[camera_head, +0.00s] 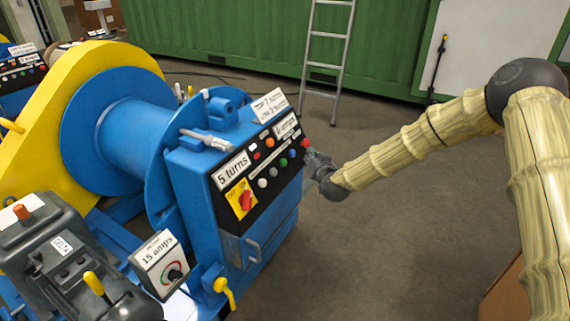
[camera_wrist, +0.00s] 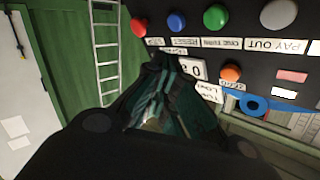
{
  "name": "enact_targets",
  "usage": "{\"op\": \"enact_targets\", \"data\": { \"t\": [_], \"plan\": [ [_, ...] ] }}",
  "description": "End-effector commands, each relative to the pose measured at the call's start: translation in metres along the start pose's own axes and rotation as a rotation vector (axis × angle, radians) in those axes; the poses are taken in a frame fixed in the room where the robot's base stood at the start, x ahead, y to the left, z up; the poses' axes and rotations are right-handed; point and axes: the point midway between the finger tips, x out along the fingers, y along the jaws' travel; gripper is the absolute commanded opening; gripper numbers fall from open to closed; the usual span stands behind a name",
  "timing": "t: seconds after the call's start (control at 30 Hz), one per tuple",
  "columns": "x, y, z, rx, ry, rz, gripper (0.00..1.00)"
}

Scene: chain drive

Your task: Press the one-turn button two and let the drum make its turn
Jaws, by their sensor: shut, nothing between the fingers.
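The blue control box carries a black button panel (camera_head: 225,207). Its lower row has white buttons, a green button (camera_head: 283,161), a blue button (camera_head: 292,153) and a red button (camera_head: 305,143). In the wrist view the panel is upside down; a label that seems to read ONE TURN lies by the green button (camera_wrist: 215,17), beside the blue button (camera_wrist: 177,21). I cannot make out a number two. My gripper (camera_head: 314,164) is shut and empty at the panel's right end, near the red button; contact cannot be told. The drum (camera_head: 130,130) is blue and bare, left of the box.
Signs on the box read 5 turns (camera_head: 233,170) and 4 amps. A red rotary switch on a yellow plate (camera_head: 241,199) sits at the panel's left. A 15 amps meter (camera_head: 160,260) stands in front.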

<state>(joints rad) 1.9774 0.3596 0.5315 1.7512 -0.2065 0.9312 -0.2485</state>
Motion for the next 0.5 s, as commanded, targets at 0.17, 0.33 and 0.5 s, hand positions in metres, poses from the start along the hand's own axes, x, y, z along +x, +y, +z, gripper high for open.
{"op": "enact_targets", "data": {
  "t": [0.17,0.33,0.5],
  "plan": [
    [0.014,-0.009,0.013,-0.001,0.0,-0.001,0.0],
    [0.028,-0.019,0.023,0.0,0.0,0.0,0.0],
    [0.04,-0.029,0.032,-0.002,-0.001,-0.001,0.0]
  ]
}}
